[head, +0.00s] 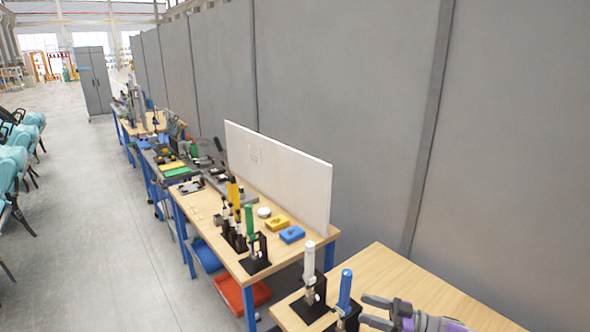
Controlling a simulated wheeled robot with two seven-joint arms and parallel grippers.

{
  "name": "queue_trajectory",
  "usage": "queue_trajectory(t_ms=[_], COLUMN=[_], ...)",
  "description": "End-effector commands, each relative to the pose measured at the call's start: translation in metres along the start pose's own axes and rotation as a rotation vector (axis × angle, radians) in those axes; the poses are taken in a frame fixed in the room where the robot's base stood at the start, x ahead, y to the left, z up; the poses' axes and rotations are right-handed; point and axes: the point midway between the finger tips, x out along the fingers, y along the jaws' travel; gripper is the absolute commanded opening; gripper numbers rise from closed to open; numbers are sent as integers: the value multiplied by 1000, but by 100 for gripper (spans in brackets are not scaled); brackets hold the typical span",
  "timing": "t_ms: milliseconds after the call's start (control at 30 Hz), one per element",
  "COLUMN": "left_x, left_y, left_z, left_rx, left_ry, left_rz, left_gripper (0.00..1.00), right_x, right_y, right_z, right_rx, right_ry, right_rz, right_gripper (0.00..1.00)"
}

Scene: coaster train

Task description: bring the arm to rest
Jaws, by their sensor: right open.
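My right gripper (366,309) shows at the bottom right edge of the head view, with its two fingers apart and pointing left. Nothing shows between the fingers. It is over or near the front of the nearest wooden table (420,283). A blue-handled tool on a black base (345,290) stands just left of the fingertips; I cannot tell if they touch. A white-handled tool on a black base (309,262) stands further left. The rest of my right arm is cut off by the frame. My left gripper is not in view.
A second table (210,221) holds several upright handled tools, a yellow block (277,223), a blue block (292,234) and a white panel (285,175). A red bin (233,295) is under it. A grey wall (350,110) runs behind.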

Motion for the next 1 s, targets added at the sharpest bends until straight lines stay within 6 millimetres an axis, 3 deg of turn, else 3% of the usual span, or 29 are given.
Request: queue_trajectory(t_ms=[167, 267, 400, 533, 667, 800, 867, 1000], left_x=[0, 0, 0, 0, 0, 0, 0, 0], left_y=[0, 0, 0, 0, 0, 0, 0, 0], left_z=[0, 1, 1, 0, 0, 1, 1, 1], left_rx=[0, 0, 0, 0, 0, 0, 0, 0], left_ry=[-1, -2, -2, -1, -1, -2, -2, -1], left_rz=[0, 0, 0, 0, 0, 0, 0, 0], left_gripper=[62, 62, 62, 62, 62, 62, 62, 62], right_x=[21, 32, 40, 36, 23, 5, -4, -25], right_y=[14, 22, 23, -2, -56, -134, -172, -272], right_z=[21, 44, 102, 172, 239, 291, 307, 326], right_rx=[66, 134, 294, 482, 681, 886, 971, 1183], right_ry=[62, 72, 9, -143, -358, -605, -715, -983], right_rz=[176, 315, 558, 762, 904, 984, 1000, 1003], right_gripper=[60, 60, 60, 60, 60, 60, 60, 60])
